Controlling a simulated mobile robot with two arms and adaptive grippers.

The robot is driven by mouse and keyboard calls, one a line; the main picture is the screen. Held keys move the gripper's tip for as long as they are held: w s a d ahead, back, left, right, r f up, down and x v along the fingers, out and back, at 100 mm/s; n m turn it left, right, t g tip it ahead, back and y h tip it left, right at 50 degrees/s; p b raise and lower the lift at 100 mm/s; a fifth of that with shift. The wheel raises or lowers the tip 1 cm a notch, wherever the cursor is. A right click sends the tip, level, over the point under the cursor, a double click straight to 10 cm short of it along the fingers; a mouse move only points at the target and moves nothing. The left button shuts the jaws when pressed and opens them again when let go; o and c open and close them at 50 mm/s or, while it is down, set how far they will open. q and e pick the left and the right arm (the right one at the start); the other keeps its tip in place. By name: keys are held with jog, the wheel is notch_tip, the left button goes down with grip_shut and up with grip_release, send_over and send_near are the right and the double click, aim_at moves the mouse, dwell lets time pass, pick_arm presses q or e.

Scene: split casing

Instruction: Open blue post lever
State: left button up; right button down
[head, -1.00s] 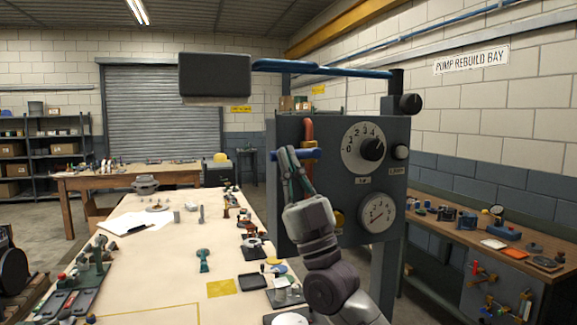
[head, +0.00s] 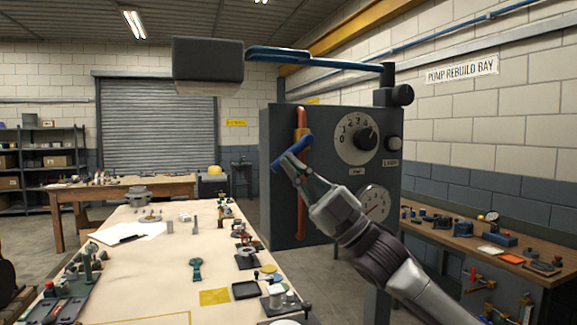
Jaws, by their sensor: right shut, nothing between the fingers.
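The blue lever (head: 304,142) is on the red vertical pipe (head: 301,208) at the left side of the grey panel (head: 281,217). It slants, with its right end higher than its left end. My right gripper (head: 289,163) comes up from the lower right and is shut, with its fingertips at the lever's lower left part. The fingers hide part of the lever and pipe, and I cannot tell whether they touch the lever. My left gripper is not in view.
The panel carries a dial knob (head: 365,133) and a gauge (head: 373,204). A blue overhead arm (head: 315,61) with a dark box (head: 207,62) spans above. A workbench (head: 140,260) with small parts lies left, and another bench (head: 470,248) stands right.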

jog(key=shift+w+d+f+n+g+h+p, duration=0.15)
jog(key=shift+w+d+f+n+g, duration=0.15)
jog(key=shift+d, duration=0.2)
jog(key=shift+w+d+f+n+g+h+p, duration=0.1)
jog(key=shift+d+f+n+g+p, duration=0.1)
jog(key=shift+d+n+g, duration=0.2)
jog(key=shift+w+d+f+n+g+h+p, duration=0.2)
jog(key=shift+d+n+g, duration=0.15)
jog(key=shift+d, duration=0.45)
jog(key=shift+s+a, duration=0.1)
